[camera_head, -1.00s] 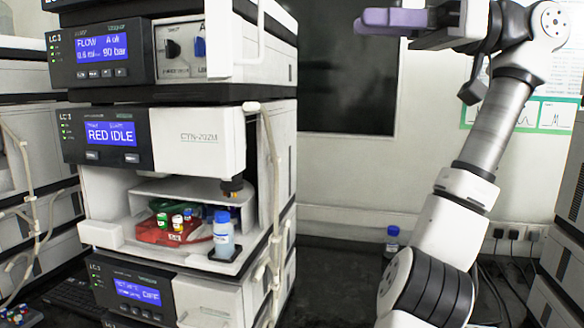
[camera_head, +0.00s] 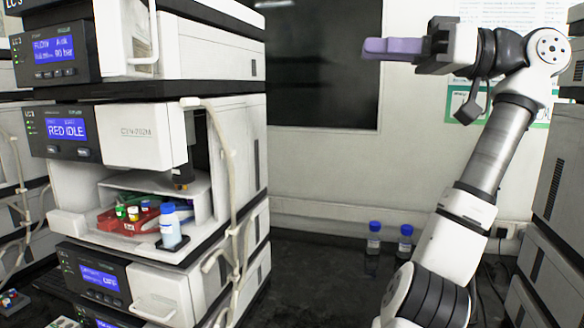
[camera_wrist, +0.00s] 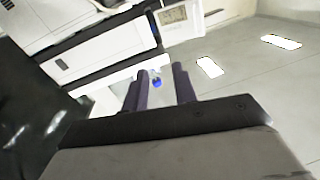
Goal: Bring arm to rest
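My arm is raised on the right of the head view, its upper part bent over toward the left. My gripper (camera_head: 374,48) has purple fingers and points left at the top, in front of the wall and away from the instruments. In the wrist view my gripper (camera_wrist: 161,72) shows two dark fingers standing apart. The gap between them is empty, and a small blue-capped item (camera_wrist: 156,81) shows far beyond it. My gripper is open and touches nothing that I can see.
An instrument stack (camera_head: 165,137) fills the left, with a red vial tray (camera_head: 112,222) and a blue-capped bottle (camera_head: 170,228) in its bay. Two blue-capped bottles (camera_head: 374,238) stand at the back of the dark bench. Another stack (camera_head: 560,190) borders the right edge.

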